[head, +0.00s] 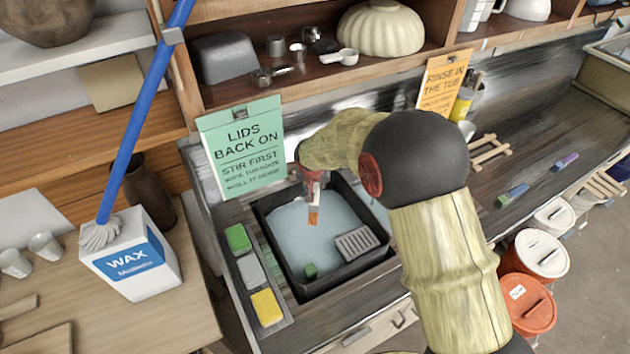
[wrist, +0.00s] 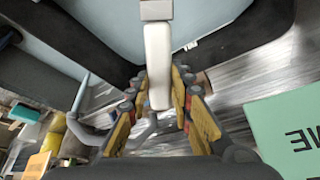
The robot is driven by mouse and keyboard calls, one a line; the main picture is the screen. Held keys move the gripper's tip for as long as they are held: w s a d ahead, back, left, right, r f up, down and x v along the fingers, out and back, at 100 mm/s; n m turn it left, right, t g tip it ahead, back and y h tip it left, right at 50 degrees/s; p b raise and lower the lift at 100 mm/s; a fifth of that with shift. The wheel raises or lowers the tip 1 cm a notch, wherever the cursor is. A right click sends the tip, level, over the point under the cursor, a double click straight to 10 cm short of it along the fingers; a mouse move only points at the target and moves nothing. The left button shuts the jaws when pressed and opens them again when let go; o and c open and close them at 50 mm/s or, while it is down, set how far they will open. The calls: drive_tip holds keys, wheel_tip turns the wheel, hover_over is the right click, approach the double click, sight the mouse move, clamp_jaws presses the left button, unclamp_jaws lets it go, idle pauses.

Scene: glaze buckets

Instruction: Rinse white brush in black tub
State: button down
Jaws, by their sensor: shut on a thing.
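My gripper (head: 312,180) is over the black tub (head: 350,278) and points down. It is shut on the white brush; in the wrist view the white handle (wrist: 158,62) lies between the yellow-padded fingers (wrist: 160,92), with a grey ferrule at the top edge. In the head view the orange-brown bristles (head: 313,216) point down inside the tub's outline. I cannot tell whether the bristle tip touches the pale blue water (head: 290,228).
A grey ribbed grate (head: 356,242) and a small green block (head: 310,270) are in the tub. Sponges (head: 251,271) lie along its left. A green sign (head: 243,143) stands behind it. Lidded buckets (head: 540,255) stand at the right; a wax box (head: 130,258) is at the left.

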wheel_tip(320, 180, down, 13)
drive_tip(key=b, duration=1.1)
drive_tip(key=shift+r+b, duration=0.2)
drive_tip(key=shift+b, duration=0.2)
drive_tip(key=shift+d, duration=0.1)
drive_tip(key=shift+s+d+b, duration=0.15)
drive_tip(key=shift+d+b, duration=0.65)
drive_tip(key=shift+b, duration=1.15)
drive_tip(key=shift+s+d+b, duration=0.15)
drive_tip(key=shift+d+b, duration=0.65)
drive_tip(key=shift+b, duration=1.1)
idle(1.3)
